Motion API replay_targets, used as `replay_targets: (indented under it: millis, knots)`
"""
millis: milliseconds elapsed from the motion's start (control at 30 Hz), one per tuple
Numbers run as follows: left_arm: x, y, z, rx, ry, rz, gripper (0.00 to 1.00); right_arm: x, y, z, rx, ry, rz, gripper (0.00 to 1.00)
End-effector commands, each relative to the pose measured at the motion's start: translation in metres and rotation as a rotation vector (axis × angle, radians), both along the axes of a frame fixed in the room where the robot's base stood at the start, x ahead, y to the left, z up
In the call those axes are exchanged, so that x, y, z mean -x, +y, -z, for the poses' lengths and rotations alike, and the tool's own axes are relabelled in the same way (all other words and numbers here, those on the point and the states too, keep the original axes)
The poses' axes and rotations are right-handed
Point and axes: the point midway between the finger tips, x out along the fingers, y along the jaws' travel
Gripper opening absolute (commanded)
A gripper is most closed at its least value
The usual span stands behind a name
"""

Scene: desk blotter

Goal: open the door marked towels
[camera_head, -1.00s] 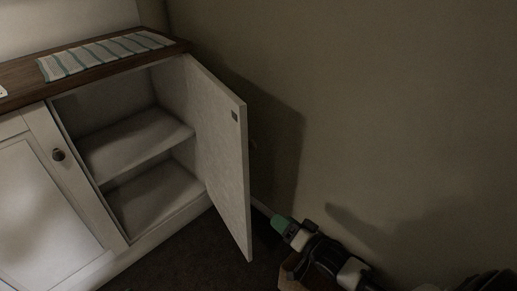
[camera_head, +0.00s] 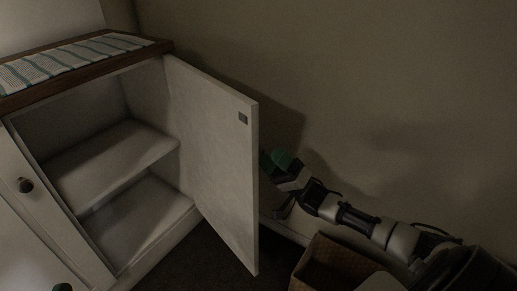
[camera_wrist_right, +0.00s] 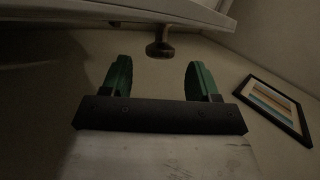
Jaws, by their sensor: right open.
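A white cabinet door (camera_head: 212,150) stands wide open at the right end of the cabinet, its inner face toward the head camera, with a small dark square near its top outer corner. No towels marking is readable. My right gripper (camera_head: 283,160) is just beyond the door's free edge, on its outer side, partly hidden by it. In the wrist view the green fingers (camera_wrist_right: 160,80) are open and empty. A dark round knob (camera_wrist_right: 160,48) lies ahead, between and beyond the fingertips. A small dark-green tip at the head view's bottom left may be my left gripper (camera_head: 62,287).
The open compartment shows an empty shelf (camera_head: 115,158). A closed door with a dark knob (camera_head: 25,185) is to its left. A striped cloth (camera_head: 70,60) lies on the wooden top. A woven basket (camera_head: 330,265) stands on the floor. A framed picture (camera_wrist_right: 275,105) hangs on a wall.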

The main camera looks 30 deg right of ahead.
Motion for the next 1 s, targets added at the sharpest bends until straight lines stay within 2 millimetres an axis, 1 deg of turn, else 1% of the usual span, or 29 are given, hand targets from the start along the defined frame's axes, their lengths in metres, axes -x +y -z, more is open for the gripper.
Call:
replay_targets:
  millis: [100,233,400,633,667,1000]
  knots:
    - [0.002,0.0,-0.003,0.011,-0.038,0.003,0.61,-0.012,0.01,-0.014,0.0,-0.003,-0.001,0.61]
    - [0.004,0.0,-0.008,0.021,-0.075,0.005,0.61,-0.022,0.017,-0.023,0.001,-0.001,0.0,0.61]
    - [0.006,0.0,-0.01,0.027,-0.094,0.005,0.61,-0.026,0.02,-0.028,0.002,0.0,0.0,0.61]
    - [0.006,0.0,-0.01,0.027,-0.095,0.005,0.61,-0.027,0.021,-0.028,0.001,0.001,0.001,0.61]
    - [0.006,0.0,-0.01,0.027,-0.095,0.005,0.61,-0.027,0.02,-0.028,0.001,0.001,0.001,0.57]
    - [0.006,-0.001,-0.01,0.027,-0.094,0.006,0.61,-0.027,0.02,-0.028,0.001,0.001,0.001,0.05]
